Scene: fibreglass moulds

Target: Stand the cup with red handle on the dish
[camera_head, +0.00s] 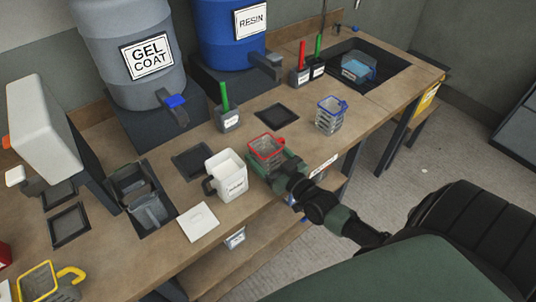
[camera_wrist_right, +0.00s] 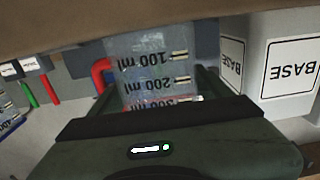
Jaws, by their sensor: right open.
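The cup with red handle (camera_head: 266,148) is a clear, squarish measuring cup with a red rim, upright near the bench's front edge. In the right wrist view the cup (camera_wrist_right: 152,75) shows volume marks, with its red handle at the left. My right gripper (camera_head: 273,166) is open, its fingers on either side of the cup; contact cannot be told. Which thing is the dish is unclear: dark, shallow square pieces lie on the bench behind the cup (camera_head: 277,115), left of it (camera_head: 193,161) and at far left (camera_head: 69,225). My left gripper is not in view.
A white BASE jug (camera_head: 228,175) stands close left of the red cup, by a white square plate (camera_head: 198,221). A blue-handled cup (camera_head: 330,116) stands right, a yellow-handled cup (camera_head: 47,284) front left. GEL COAT (camera_head: 130,45) and RESIN (camera_head: 235,30) drums stand behind.

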